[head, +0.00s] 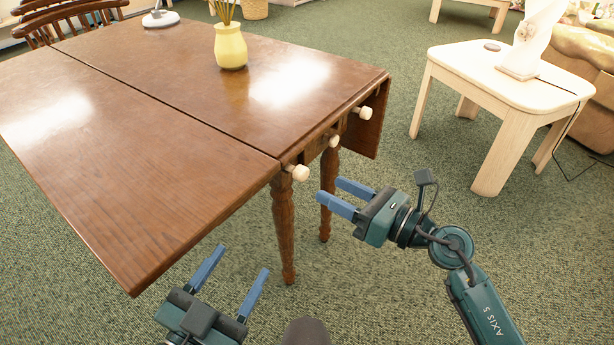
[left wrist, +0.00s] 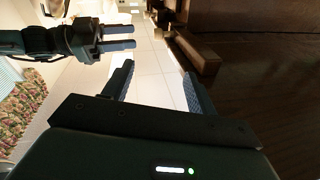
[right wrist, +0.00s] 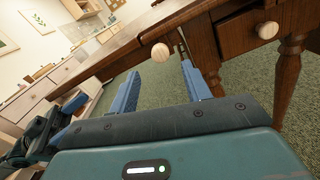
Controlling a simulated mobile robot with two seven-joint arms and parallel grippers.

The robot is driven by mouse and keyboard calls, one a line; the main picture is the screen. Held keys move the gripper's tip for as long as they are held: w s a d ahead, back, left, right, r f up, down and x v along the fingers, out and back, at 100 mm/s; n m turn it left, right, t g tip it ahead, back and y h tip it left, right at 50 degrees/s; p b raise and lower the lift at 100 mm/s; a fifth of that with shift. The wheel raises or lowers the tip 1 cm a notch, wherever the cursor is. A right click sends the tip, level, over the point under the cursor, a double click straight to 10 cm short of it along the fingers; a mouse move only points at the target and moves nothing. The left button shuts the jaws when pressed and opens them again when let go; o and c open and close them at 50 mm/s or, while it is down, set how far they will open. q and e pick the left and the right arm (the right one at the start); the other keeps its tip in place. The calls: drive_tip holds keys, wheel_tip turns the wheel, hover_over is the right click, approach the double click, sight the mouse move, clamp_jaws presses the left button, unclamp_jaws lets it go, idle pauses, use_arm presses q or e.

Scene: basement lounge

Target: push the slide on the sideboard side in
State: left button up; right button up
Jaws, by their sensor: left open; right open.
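The brown drop-leaf table (head: 150,85) has several pale round knobs on its near end. The nearest knob (head: 300,172) is at the seam of the raised left leaf (head: 95,175). A middle knob (head: 333,141) and a far knob (head: 365,112) sit to its right. My right gripper (head: 328,188) is open and empty, just right of the nearest knob and apart from it. In the right wrist view a knob (right wrist: 160,53) shows beyond and between the open fingers. My left gripper (head: 242,259) is open and empty, low beside the left leaf. How far each slide sticks out is unclear.
A yellow vase (head: 230,46) and a lamp base (head: 160,18) stand on the table. The right leaf (head: 371,128) hangs down. A pale side table (head: 500,75) stands at right. A pale drawer cabinet (right wrist: 65,80) shows in the right wrist view. Green carpet is clear in front.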

sight(306, 176)
drive_tip(key=x, duration=0.7)
drive_tip(key=shift+b, duration=0.3)
drive_tip(key=shift+c, duration=0.6)
clamp_jaws()
